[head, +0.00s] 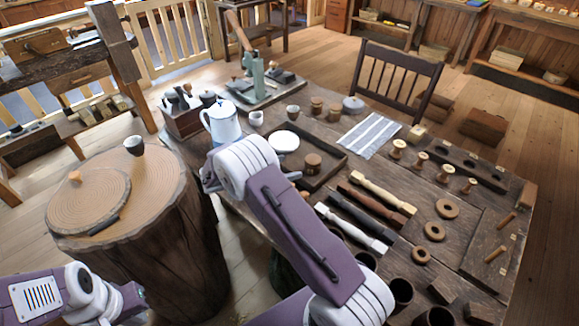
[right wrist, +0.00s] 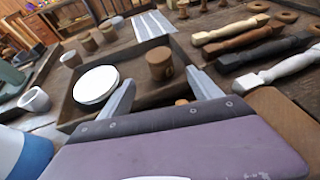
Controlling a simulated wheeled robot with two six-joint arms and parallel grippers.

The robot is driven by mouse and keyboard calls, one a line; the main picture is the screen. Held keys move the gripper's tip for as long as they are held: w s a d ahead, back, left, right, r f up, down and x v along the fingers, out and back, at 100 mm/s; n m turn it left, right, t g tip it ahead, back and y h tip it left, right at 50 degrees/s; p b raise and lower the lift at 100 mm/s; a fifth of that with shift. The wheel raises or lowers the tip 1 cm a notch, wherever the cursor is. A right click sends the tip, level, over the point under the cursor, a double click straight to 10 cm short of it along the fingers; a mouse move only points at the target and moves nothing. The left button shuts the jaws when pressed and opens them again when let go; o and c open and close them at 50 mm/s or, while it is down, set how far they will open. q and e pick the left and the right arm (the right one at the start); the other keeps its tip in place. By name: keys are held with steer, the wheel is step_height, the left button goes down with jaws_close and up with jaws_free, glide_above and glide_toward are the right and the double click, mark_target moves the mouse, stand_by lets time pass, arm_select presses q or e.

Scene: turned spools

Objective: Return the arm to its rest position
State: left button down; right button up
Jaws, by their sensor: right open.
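My right arm (head: 300,235) reaches up from the bottom of the head view, over the near left edge of the workbench. My right gripper (right wrist: 160,80) is open and empty, its two grey fingers spread before the dark tray (right wrist: 66,108). In the head view the wrist hides most of this gripper. A white disc (right wrist: 96,85) and a brown spool (right wrist: 159,64) in the tray show around and between the fingers. My left arm (head: 45,297) is at the lower left of the head view. Its gripper end (head: 130,298) is dark and partly cut off, and its fingers cannot be made out.
A white-and-blue pot (head: 221,124) stands close to my right wrist. A tree stump (head: 150,195) with a dark cup (head: 134,146) stands left of the workbench. Turned legs (head: 383,190), rings (head: 447,208) and small spools lie to the right. A chair (head: 398,78) stands behind.

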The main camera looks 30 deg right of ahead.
steer(key=shift+d+r, duration=0.1)
steer(key=shift+r, duration=0.1)
steer(key=s+d+r+m+g+y+p, duration=0.1)
steer(key=s+r+p, duration=0.15)
steer(key=r, duration=0.45)
steer(key=s+d+r+m+p, duration=0.1)
steer(key=d+r+m+p, duration=0.15)
steer(key=r, duration=0.35)
steer(key=s+a+r+m+g+y+p, duration=0.15)
steer(key=s+a+m+y+p, duration=0.3)
steer(key=s, duration=0.65)
steer(key=s+a+f+m+t+y, duration=0.1)
steer(key=s+a+f+m+y, duration=0.2)
steer(key=a+m+y, duration=0.1)
steer(key=s+a+f+m+t+y, duration=0.1)
steer(key=s+a+f+m+y, duration=0.2)
steer(key=a+m, duration=0.4)
steer(key=shift+s+a+f+y, duration=0.15)
steer(key=shift+s+a+y, duration=0.5)
steer(key=shift+a, duration=0.5)
